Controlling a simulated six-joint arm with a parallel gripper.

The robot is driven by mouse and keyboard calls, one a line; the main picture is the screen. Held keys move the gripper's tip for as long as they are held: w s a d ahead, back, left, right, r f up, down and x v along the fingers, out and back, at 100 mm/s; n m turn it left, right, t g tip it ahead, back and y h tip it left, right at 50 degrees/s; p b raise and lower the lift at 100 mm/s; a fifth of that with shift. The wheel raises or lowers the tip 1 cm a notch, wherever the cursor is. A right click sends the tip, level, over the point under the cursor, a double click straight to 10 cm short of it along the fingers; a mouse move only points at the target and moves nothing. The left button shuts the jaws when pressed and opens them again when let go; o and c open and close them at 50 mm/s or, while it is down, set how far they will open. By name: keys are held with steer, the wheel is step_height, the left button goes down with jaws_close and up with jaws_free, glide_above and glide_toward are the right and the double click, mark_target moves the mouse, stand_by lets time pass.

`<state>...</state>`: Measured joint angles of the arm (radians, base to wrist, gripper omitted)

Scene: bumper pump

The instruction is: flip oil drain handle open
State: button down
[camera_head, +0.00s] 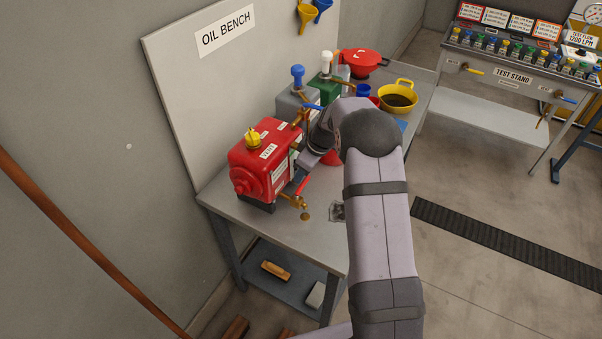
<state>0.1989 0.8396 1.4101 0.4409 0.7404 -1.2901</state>
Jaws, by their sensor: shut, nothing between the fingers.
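A red pump (265,163) with white labels and a yellow cap on top stands at the front left of the oil bench. A brass drain fitting (293,201) sticks out low on its right side. A small red handle (301,186) shows just above the brass fitting; its exact position is hard to tell at this size. My gripper (305,170) is beside the pump's right face, just above the red handle. It is shut and holds nothing. My wrist and forearm hide part of it, and I cannot tell whether it touches the handle.
A wall board is behind the pump.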

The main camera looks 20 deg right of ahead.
steer(key=shift+s+d+m+b, duration=0.2)
steer(key=shift+d+m+b, duration=0.1)
steer(key=shift+m+b, duration=0.4)
steer(key=m, duration=0.1)
steer(key=m+h, duration=0.1)
steer(key=shift+s+d+m+t, duration=0.35)
steer(key=shift+s+m+t, duration=0.05)
steer(key=s+m+h+b, duration=0.1)
steer(key=m+b, duration=0.1)
steer(key=m, duration=0.2)
steer(key=s+m+h+b, duration=0.2)
steer(key=m+b, duration=0.1)
steer(key=m, duration=0.1)
steer(key=s+m+h+b, duration=0.1)
steer(key=s+m+b, duration=0.1)
steer(key=m, duration=0.2)
steer(key=shift+s+d+f+m+g+b, duration=0.1)
steer(key=shift+s+d+m+g+b, duration=0.1)
steer(key=shift+m+g+b, duration=0.15)
stand_by(0.6)
steer(key=p+v, duration=0.5)
steer(key=v, duration=0.5)
steer(key=shift+a, duration=0.35)
